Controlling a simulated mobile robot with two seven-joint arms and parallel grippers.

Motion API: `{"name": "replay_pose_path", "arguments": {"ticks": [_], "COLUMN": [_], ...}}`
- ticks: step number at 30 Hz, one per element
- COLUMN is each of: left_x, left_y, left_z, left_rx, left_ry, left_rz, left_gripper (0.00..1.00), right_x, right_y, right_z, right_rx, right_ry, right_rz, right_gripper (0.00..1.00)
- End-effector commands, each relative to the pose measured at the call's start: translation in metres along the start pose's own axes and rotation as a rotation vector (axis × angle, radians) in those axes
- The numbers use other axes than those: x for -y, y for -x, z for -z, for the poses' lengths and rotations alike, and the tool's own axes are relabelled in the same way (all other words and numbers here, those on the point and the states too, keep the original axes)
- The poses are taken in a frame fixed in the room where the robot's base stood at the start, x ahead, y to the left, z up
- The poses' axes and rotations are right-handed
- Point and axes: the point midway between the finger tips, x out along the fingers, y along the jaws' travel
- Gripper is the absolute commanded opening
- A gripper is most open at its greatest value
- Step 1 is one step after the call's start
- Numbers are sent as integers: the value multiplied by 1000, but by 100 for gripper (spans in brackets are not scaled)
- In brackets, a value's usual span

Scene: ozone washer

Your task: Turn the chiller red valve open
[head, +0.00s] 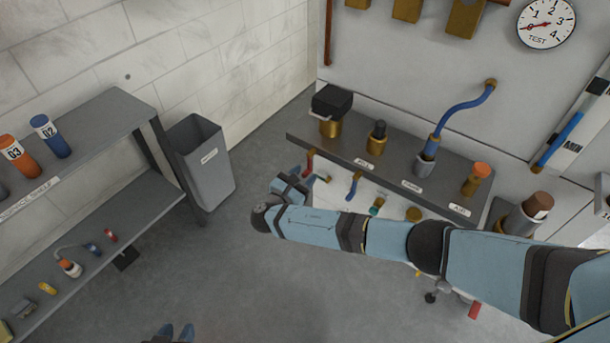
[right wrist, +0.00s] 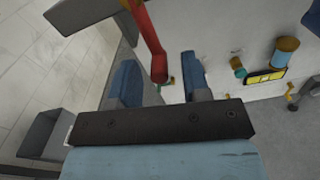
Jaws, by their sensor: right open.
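The red valve handle (head: 309,163) hangs below the front edge of the grey wall shelf, at its left end. In the right wrist view the red handle (right wrist: 149,40) comes down from the top, and its lower end lies in the gap between my fingertips. My right gripper (head: 291,180) is open just left of and below the handle; its blue fingers (right wrist: 160,80) stand apart on either side of the handle's end. I cannot tell whether either finger touches it. My left gripper (head: 177,332) shows only its blue fingertips, apart and empty, at the bottom edge.
A blue handle (head: 353,186) hangs right of the red one. The wall shelf (head: 298,138) carries brass fittings and a blue hose (head: 458,107). A grey bin (head: 201,165) and a shelf rack (head: 105,118) with bottles stand left. The floor between is clear.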

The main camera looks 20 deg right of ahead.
Motion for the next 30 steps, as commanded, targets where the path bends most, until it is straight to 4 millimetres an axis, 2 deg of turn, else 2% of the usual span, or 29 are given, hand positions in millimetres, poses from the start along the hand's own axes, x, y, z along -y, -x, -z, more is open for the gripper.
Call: {"name": "replay_pose_path", "arguments": {"ticks": [4, 12, 13, 14, 18, 30], "left_x": [0, 0, 0, 0, 0, 0], "left_y": [0, 0, 0, 0, 0, -1], "left_z": [0, 0, 0, 0, 0, -3], "left_rx": [-2, -2, -2, -2, -1, 0], "left_ry": [-2, -2, -2, -2, -2, -2], "left_rz": [0, 0, 0, 0, 0, -1], "left_gripper": [36, 36, 36, 36, 36, 36], "right_x": [0, 0, 0, 0, 0, -2], "right_y": [-9, -11, -11, -11, -10, -10], "right_z": [0, 0, 0, 0, 0, 2], "right_rx": [-1, -1, -1, -1, -1, -1], "right_ry": [0, 0, 0, 0, 0, -43], "right_rz": [1, 0, 1, 0, 1, 2], "right_gripper": [43, 43, 41, 34, 2, 0]}}
